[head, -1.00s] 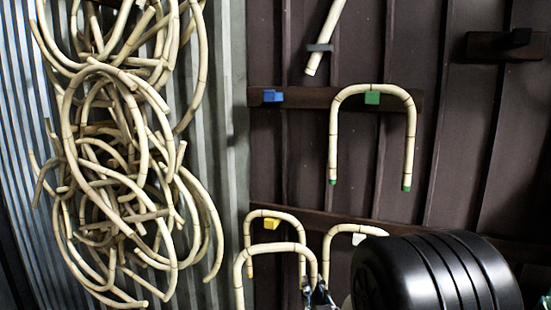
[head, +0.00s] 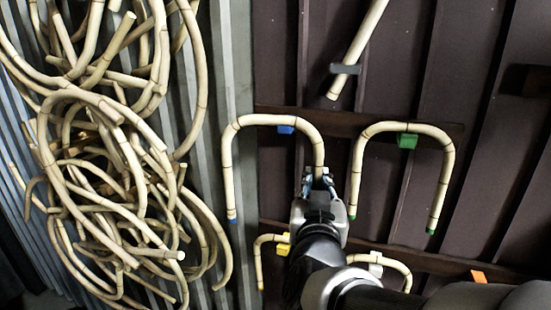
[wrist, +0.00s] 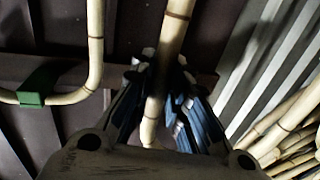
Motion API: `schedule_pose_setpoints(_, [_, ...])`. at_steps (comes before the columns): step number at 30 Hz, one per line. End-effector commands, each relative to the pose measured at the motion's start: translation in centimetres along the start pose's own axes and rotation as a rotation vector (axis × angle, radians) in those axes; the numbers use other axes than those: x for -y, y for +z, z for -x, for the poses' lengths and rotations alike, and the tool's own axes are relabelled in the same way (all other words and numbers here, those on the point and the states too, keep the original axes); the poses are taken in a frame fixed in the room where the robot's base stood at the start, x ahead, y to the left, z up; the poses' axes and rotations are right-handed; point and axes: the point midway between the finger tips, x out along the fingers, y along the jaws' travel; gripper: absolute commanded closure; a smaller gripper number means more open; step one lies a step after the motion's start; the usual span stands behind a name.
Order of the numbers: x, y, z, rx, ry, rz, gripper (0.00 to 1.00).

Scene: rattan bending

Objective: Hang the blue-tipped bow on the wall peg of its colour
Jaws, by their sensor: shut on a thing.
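The blue-tipped bow (head: 272,119) is upright, arch on top, in the head view. Its left leg ends in a blue tip (head: 232,221). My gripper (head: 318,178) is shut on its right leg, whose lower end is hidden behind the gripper. The wrist view shows the fingers (wrist: 163,95) on both sides of this pale leg (wrist: 173,35). The blue peg (head: 286,129) shows just under the arch, right of its middle. I cannot tell whether the bow touches the peg or is in front of it.
A green-tipped bow (head: 405,127) hangs on the green peg (head: 407,141), close to the right. Below are a yellow peg (head: 282,249) and a white peg (head: 376,270) with bows, and an orange peg (head: 478,276). Tangled rattan (head: 110,150) fills the left.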

Motion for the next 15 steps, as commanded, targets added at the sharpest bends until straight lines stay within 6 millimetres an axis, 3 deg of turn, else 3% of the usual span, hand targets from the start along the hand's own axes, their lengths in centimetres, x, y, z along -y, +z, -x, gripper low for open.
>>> schedule_pose_setpoints(15, [-0.8,0.4,-3.3,-0.001,0.003,-0.001,1.00])
